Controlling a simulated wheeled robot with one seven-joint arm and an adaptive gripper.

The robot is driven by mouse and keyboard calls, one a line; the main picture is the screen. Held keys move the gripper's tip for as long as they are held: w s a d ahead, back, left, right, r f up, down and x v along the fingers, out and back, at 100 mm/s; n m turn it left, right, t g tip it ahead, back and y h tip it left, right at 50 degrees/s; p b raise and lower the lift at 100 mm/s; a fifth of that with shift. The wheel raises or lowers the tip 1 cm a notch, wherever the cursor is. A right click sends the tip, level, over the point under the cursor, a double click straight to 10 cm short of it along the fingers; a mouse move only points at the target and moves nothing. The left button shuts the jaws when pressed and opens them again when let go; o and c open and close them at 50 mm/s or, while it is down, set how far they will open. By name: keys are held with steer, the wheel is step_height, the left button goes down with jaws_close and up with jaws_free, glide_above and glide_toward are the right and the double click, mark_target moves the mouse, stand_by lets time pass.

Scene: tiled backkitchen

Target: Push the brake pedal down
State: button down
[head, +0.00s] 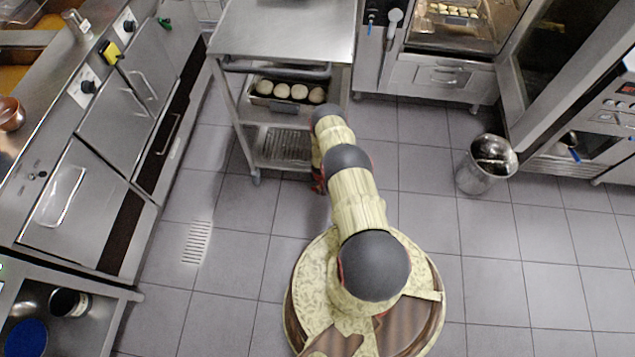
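A steel trolley (283,30) with a flat top and lower shelves stands at the top middle. One caster (256,179) shows under its front left leg. My arm reaches up the picture to the trolley's front right side, and its end bends down out of sight there. A small dark and red shape (318,184) shows low beside the arm, near the floor at the trolley's front right corner. I cannot tell whether it is my gripper or the brake pedal. My fingers cannot be made out, nor can any contact with a pedal.
A tray of dough balls (289,91) and a wire rack (285,146) sit on the trolley's shelves. Steel counters (118,120) line the left. A steel bin (486,165) stands right of the arm, before the ovens. The tiled floor (520,250) at right is clear.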

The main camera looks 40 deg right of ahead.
step_height(320, 180, up, 12)
steer(key=s, duration=0.1)
steer(key=shift+a, duration=0.3)
stand_by(0.7)
stand_by(0.5)
